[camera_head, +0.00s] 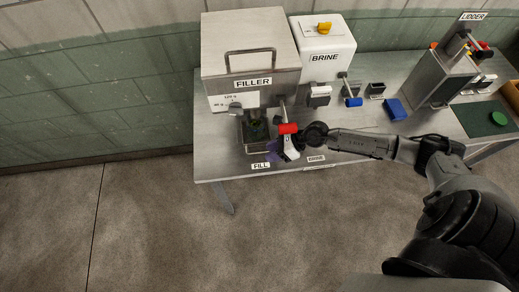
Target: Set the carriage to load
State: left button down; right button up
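No part marked as a carriage or with a load setting can be made out. The steel filler machine (250,55) stands at the left end of the table, with a dark jar-like thing (256,128) under its spout. A red-handled lever (288,128) sticks out at its front right. My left gripper is out of view.
The white brine box (323,68) has a yellow knob and a blue-handled lever (353,102). A blue block (395,109) lies on the steel table (222,155). The lidder (442,75) and a green mat (476,121) are at the right. The floor in front is clear.

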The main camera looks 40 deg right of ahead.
jog(key=d+f+n+g+h, duration=0.1)
jog(key=d, duration=0.3)
jog(key=s+d+f+n+g+h, duration=0.1)
jog(key=d+h, duration=0.1)
jog(key=d, duration=0.1)
jog(key=d+f+n+g+h, duration=0.1)
jog(key=d+n, duration=0.1)
jog(key=d, duration=0.2)
jog(key=shift+s+d+g+h, duration=0.3)
jog(key=shift+s+g+h, duration=0.1)
jog(key=p, duration=0.3)
send_over(259, 152)
jog(key=s+d, duration=0.1)
jog(key=d, duration=0.1)
jog(key=shift+s+d, duration=0.15)
jog(key=x, duration=0.3)
jog(key=shift+f, duration=0.25)
jog(key=shift+a+f, duration=0.2)
jog(key=shift+f, duration=0.6)
grip_shut()
